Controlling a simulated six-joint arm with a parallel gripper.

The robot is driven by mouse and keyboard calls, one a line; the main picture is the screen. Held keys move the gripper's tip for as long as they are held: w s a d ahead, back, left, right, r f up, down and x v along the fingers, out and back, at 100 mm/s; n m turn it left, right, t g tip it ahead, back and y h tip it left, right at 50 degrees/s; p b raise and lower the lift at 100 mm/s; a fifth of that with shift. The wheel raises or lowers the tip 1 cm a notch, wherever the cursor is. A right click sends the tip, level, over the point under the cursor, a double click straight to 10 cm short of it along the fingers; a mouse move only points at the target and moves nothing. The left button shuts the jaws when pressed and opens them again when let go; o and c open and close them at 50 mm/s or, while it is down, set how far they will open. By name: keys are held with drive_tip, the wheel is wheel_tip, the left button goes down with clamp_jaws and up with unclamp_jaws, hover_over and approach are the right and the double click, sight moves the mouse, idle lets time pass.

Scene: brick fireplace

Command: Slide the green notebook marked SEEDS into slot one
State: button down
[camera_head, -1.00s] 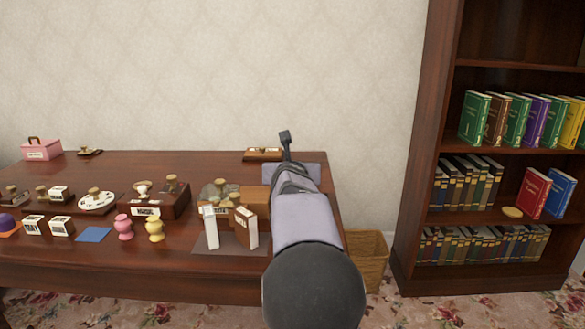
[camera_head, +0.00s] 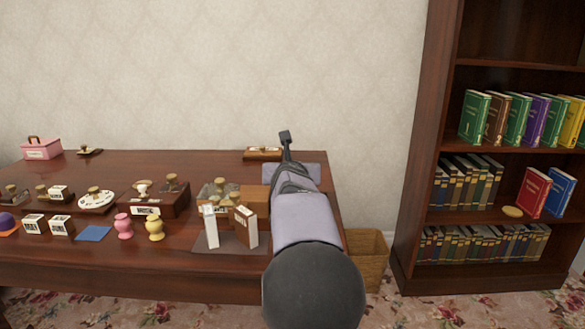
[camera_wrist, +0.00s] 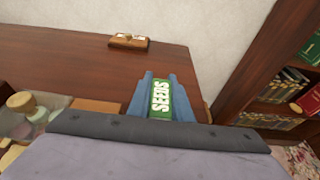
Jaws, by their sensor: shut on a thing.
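The green notebook marked SEEDS (camera_wrist: 161,98) shows in the wrist view, with its white lettering facing the camera. My gripper (camera_wrist: 161,82) is shut on it, with a blue finger along each side. The notebook appears above the right part of the wooden desk (camera_wrist: 75,65); its height above the desk is not clear. I cannot identify slot one. Two upright white-and-brown pieces, the left (camera_head: 211,228) and the right (camera_head: 245,226), stand on a grey mat (camera_head: 228,245) left of my arm.
A wooden stand (camera_head: 263,154) lies at the back. A bookshelf (camera_head: 430,150) and a basket (camera_head: 367,258) are to the right. The desk's back middle is clear.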

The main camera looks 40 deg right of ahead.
drive_tip(key=shift+f+b, duration=1.65)
drive_tip(key=shift+f, duration=0.2)
drive_tip(key=shift+r+p, duration=1.55)
drive_tip(key=shift+r, duration=0.05)
drive_tip(key=shift+f+b, duration=1.6)
drive_tip(key=shift+f, duration=0.15)
idle(1.0)
drive_tip(key=c, duration=1.5)
unclamp_jaws()
drive_tip(key=shift+c, duration=0.2)
drive_tip(key=shift+f, duration=0.1)
drive_tip(key=shift+s+a, duration=0.1)
drive_tip(key=shift+r+p+v, duration=0.15)
drive_tip(key=shift+p+v, duration=0.05)
drive_tip(key=shift+v, duration=1.65)
drive_tip(key=shift+r+p+v, duration=0.1)
drive_tip(key=shift+p+v, duration=0.05)
drive_tip(key=shift+v, duration=1.65)
